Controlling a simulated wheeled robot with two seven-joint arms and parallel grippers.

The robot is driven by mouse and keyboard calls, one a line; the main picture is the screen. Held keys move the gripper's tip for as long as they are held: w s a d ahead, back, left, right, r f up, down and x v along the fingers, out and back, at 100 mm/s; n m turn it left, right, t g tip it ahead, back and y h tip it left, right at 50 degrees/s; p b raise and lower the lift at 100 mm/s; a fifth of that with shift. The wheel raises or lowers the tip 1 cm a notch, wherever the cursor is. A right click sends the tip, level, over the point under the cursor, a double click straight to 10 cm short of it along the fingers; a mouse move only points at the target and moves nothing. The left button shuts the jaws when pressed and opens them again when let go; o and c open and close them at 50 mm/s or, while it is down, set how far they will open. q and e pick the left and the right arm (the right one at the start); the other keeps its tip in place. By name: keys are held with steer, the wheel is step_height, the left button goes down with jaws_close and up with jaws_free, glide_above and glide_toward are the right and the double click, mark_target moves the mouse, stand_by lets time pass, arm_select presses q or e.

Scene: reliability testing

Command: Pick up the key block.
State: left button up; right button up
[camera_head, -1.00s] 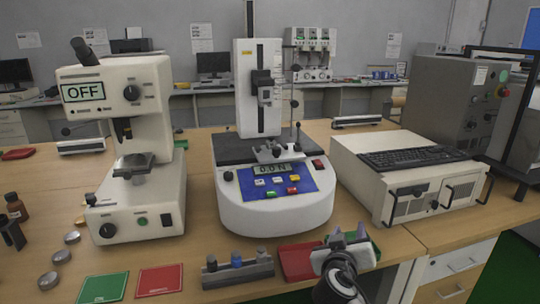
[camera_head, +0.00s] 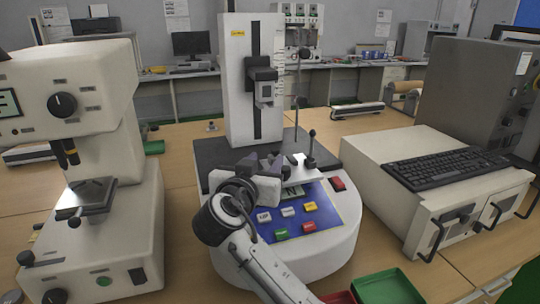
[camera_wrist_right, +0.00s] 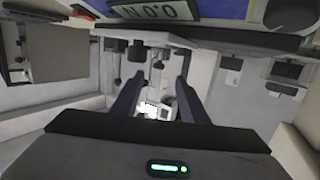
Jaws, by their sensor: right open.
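My right gripper (camera_head: 262,164) is at the front of the white force tester (camera_head: 335,242), above its blue button panel and in front of its grey platform (camera_head: 215,150). In the right wrist view its two dark fingers (camera_wrist_right: 158,85) stand apart, with the tester's display (camera_wrist_right: 155,12) at the top edge. A pale metal piece (camera_head: 308,172) lies at the platform's front edge, partly behind the gripper. I cannot tell whether it is the key block. A small bright thing shows between the fingers in the wrist view, too unclear to name. My left gripper is not in view.
The tester's upright column (camera_head: 237,90) and clamp head (camera_head: 262,85) rise behind the gripper. A thin lever (camera_head: 311,145) stands to its right. A microscope-like machine (camera_head: 95,240) is at left, a keyboard (camera_head: 445,167) on a white case at right. A green tray (camera_head: 390,287) sits low.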

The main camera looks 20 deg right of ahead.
mark_target(274, 152)
steer(key=x, duration=0.3)
steer(key=shift+w+d+r, duration=0.1)
steer(key=shift+d, duration=0.15)
steer(key=p+x, duration=0.1)
steer(key=x, duration=0.4)
steer(key=shift+w+d, duration=0.15)
steer(key=shift+w, duration=0.15)
jaws_close()
